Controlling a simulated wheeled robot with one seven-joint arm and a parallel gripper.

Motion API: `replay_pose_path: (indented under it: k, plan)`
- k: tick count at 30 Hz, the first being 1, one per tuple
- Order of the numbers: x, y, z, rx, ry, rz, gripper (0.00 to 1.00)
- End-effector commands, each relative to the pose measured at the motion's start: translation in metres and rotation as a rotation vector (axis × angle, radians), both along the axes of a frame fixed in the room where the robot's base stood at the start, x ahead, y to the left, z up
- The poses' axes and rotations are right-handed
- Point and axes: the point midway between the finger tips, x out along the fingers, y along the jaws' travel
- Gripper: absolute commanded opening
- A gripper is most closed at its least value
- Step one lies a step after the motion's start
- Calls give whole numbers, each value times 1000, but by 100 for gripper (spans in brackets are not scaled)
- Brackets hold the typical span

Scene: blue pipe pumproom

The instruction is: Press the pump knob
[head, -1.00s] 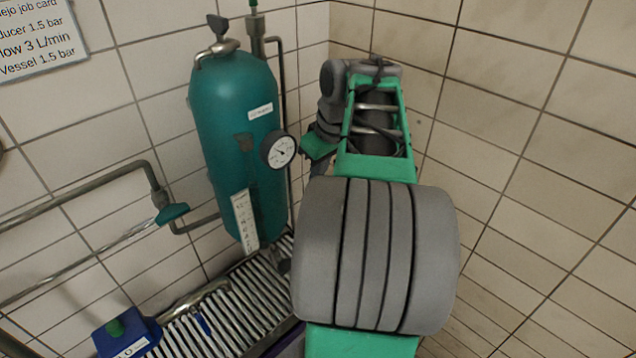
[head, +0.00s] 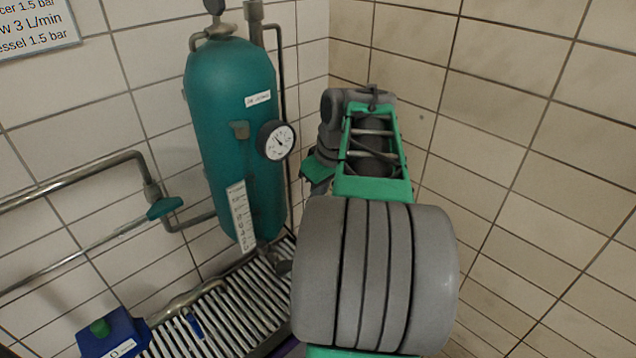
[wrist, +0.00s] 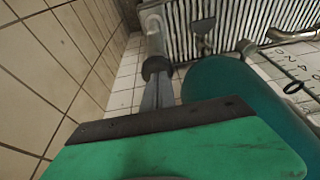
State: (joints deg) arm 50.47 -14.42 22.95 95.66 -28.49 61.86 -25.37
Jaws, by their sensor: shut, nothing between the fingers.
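A blue box (head: 118,335) stands at the lower left in the head view, partly cut off by the bottom edge. A green knob (head: 100,328) sits upright on its top; I take this to be the pump knob. A white label is on its front. My gripper (head: 318,185) is beyond my arm, right of the teal vessel and well away from the knob. Its green palm also fills the bottom of the wrist view, with narrow grey fingers (wrist: 158,92) shut and empty. The fingertips are hard to make out in the head view. The knob is not in the wrist view.
The teal vessel (head: 235,110) with a gauge (head: 276,140) stands between my gripper and the blue box. A slatted drain rack (head: 235,305) lies below. Pipes with a teal valve handle (head: 165,208) run along the left wall. Tiled walls form a corner behind my arm.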

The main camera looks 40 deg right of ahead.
Motion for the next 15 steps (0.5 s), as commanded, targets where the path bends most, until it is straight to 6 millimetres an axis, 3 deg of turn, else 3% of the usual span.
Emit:
replay_pose_path:
  k: [9,15]
  plan:
    - [-3,3,-4,17,15,-1,0]
    - [-1,4,34,10,9,4,0]
